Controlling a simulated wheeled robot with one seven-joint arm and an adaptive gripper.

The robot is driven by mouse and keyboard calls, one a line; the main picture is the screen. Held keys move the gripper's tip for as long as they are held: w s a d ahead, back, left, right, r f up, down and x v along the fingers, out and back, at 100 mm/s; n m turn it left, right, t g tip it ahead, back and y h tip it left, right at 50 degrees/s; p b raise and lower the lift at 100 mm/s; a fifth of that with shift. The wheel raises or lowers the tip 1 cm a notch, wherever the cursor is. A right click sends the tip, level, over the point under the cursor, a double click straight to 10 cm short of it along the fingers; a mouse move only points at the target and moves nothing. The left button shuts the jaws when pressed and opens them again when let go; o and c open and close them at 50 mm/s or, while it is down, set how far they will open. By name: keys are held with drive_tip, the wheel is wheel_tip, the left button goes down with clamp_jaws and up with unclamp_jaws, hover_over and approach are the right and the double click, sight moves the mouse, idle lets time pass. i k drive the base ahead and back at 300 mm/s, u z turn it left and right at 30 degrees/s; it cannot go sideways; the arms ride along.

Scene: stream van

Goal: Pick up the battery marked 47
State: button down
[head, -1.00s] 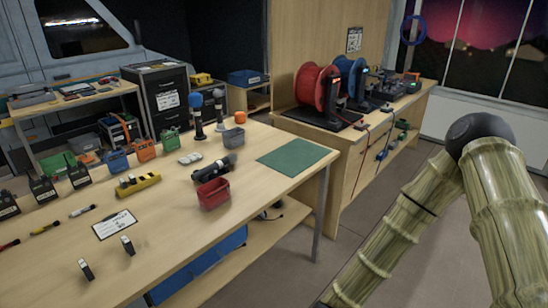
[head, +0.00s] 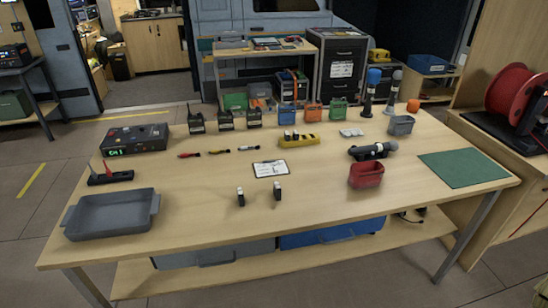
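Two small dark blocks with pale faces, which look like batteries, stand upright near the front middle of the table. One is the left block (head: 240,197) and the other is the right block (head: 277,191), a short gap apart. A yellow holder (head: 299,141) behind them has a few similar small blocks in its top. Any numbers are too small to read, so I cannot tell which battery is marked 47. My gripper is not in view.
On the wooden table (head: 200,220) are a grey tray (head: 110,215), a clipboard (head: 270,168), a red bin (head: 366,174), a dark torch-like object (head: 372,150) and a green mat (head: 463,168). A black box with a green display (head: 135,140) stands at left.

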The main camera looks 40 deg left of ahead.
sight(240, 194)
drive_tip(key=u, duration=0.05)
drive_tip(key=k, duration=0.7)
drive_tip(key=u, duration=1.1)
drive_tip(key=i, duration=0.5)
drive_tip(key=z, duration=0.15)
drive_tip(key=k, duration=0.15)
drive_tip(key=z, duration=0.05)
